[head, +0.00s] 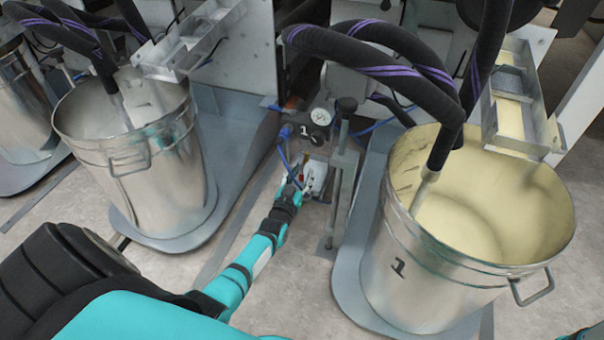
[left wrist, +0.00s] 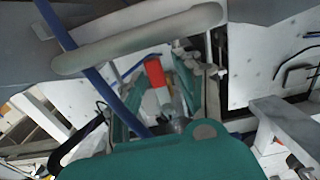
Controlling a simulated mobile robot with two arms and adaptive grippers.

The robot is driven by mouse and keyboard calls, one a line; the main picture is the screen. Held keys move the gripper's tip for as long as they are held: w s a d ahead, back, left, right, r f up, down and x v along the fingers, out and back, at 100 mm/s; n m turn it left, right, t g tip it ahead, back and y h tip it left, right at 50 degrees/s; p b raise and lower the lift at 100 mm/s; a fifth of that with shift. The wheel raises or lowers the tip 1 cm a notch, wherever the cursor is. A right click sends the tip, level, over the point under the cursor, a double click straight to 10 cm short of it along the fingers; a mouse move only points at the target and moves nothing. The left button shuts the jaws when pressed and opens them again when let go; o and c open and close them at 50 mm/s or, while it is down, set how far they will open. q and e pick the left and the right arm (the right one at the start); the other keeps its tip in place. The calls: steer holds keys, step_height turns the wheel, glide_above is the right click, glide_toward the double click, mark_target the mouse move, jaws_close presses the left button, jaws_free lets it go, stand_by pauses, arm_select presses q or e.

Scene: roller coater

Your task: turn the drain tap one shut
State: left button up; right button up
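A small red handle (left wrist: 154,72) with a pale part below it, which looks like the drain tap, shows in the left wrist view. My left gripper (left wrist: 155,95) has its two teal-lined fingers apart, one on each side of the handle. I cannot tell whether either finger touches it. In the head view, my left gripper (head: 303,181) is low between the two metal drums, below the panel marked 1 (head: 305,130). The tap is too small and covered there to tell its position.
The drum marked 1 (head: 398,267), with cream liquid, stands at right; another drum (head: 145,180) stands at left. A metal post (head: 343,170) rises just right of my left gripper. A blue hose (left wrist: 90,75) and a grey bar (left wrist: 140,38) cross the wrist view.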

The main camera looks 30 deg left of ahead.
arm_select(q)
jaws_close()
